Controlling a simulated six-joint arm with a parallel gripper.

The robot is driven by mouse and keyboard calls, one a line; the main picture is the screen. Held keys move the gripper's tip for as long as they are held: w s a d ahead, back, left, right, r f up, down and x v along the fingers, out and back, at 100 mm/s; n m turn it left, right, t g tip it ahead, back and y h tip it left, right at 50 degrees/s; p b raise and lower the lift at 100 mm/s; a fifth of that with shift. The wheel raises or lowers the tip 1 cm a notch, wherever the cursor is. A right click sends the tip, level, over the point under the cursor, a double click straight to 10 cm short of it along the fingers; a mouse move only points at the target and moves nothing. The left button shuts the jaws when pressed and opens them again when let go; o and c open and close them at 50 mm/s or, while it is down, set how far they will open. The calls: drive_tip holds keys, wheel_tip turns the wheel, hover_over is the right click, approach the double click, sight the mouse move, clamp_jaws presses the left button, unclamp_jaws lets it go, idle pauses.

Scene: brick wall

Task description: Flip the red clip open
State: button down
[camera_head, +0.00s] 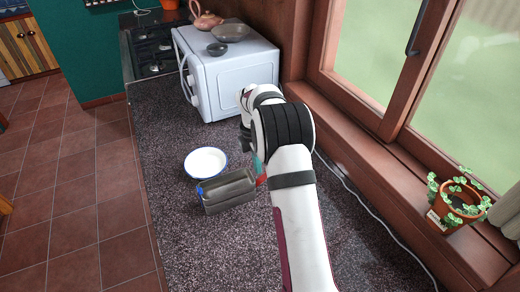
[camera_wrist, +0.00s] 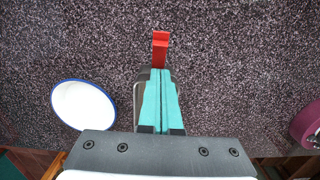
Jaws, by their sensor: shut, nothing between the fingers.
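A grey metal box (camera_head: 228,190) lies on the dark speckled counter, with a blue clip (camera_head: 200,192) at its left end. The red clip (camera_head: 261,181) shows at its right end, partly hidden by my arm. In the wrist view the red clip (camera_wrist: 160,48) sticks out just beyond the fingertips of my gripper (camera_wrist: 160,72). The teal fingers are pressed together and empty. They seem to touch or nearly touch the clip; the gap cannot be told. My gripper hides most of the box in the wrist view. In the head view only a bit of teal finger (camera_head: 257,166) shows.
A white bowl with a blue rim (camera_head: 206,162) stands beside the box; it also shows in the wrist view (camera_wrist: 84,104). A white microwave (camera_head: 229,75) stands behind. A potted plant (camera_head: 457,205) is on the right windowsill, and a cable (camera_head: 350,188) runs along the wall.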

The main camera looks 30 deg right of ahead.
wheel_tip(320, 180, up, 11)
drive_tip(key=shift+d+r, duration=0.2)
idle(0.4)
drive_tip(key=s+a+r+m+y, duration=0.1)
drive_tip(key=s+a+r+m, duration=0.2)
drive_tip(key=s+a+m, duration=0.45)
drive_tip(key=s+a+r+m+y, duration=0.1)
drive_tip(key=s+a+r+m, duration=0.35)
drive_tip(key=s, duration=0.65)
drive_tip(key=s+a+f+m, duration=0.3)
drive_tip(key=s+m, duration=0.2)
drive_tip(key=s, duration=0.3)
drive_tip(key=s+a+f+m, duration=0.3)
drive_tip(key=s+m, duration=0.3)
drive_tip(key=s, duration=0.2)
drive_tip(key=shift+s+f+y, duration=0.2)
drive_tip(key=shift+s+y, duration=0.1)
drive_tip(key=shift+s, duration=0.05)
